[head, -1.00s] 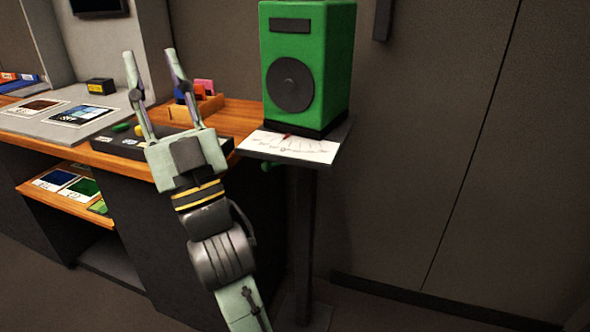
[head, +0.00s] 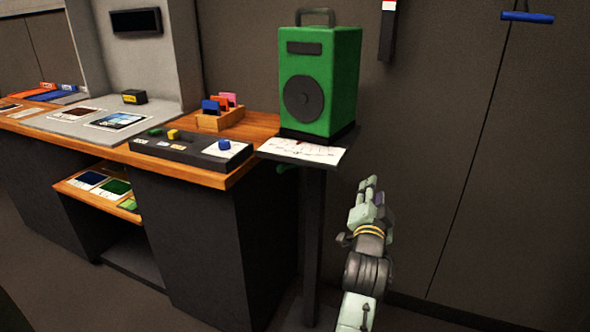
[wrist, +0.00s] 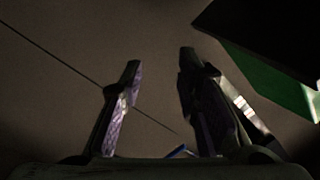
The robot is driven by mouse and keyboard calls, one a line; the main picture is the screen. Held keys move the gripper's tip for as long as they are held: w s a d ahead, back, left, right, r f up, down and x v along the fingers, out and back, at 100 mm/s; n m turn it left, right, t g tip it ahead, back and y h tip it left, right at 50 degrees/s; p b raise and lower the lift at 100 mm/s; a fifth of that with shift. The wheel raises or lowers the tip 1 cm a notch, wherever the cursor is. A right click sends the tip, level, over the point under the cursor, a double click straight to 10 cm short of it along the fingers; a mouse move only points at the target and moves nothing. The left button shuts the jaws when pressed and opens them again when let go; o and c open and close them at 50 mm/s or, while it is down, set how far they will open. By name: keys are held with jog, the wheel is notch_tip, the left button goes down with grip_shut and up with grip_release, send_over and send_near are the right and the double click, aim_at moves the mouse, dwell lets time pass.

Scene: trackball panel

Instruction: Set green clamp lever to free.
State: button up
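My gripper (head: 367,185) is to the right of the stand's post and a little lower than the plate, apart from the lever. In the wrist view my gripper (wrist: 160,85) has its two fingers spread with nothing between them but the wall behind. The lever does not show clearly in the wrist view.
The stand's plate (head: 335,155) carries a white dial sheet and the green box on a dark post (head: 312,240). A wooden desk (head: 215,180) with a dark control panel (head: 185,152) is at the left. A blue bar (head: 527,17) is on the wall. Floor right of the post is clear.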

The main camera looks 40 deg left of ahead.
aim_at(290, 168)
jog(key=s+a+f+m+g+y, duration=0.1)
jog(key=s+a+m+y, duration=0.2)
jog(key=a, duration=0.6)
jog(key=s+a+f+m+g+y, duration=0.1)
jog(key=s+a+y, duration=0.1)
jog(key=s+a, duration=0.6)
jog(key=p+x, duration=0.1)
jog(key=x, duration=0.5)
jog(key=p+x, duration=0.1)
jog(key=x, duration=0.6)
jog(key=shift+w+a+f+p, duration=0.1)
jog(key=shift+w+f+p, duration=0.1)
jog(key=shift+w+p, duration=0.1)
grip_shut()
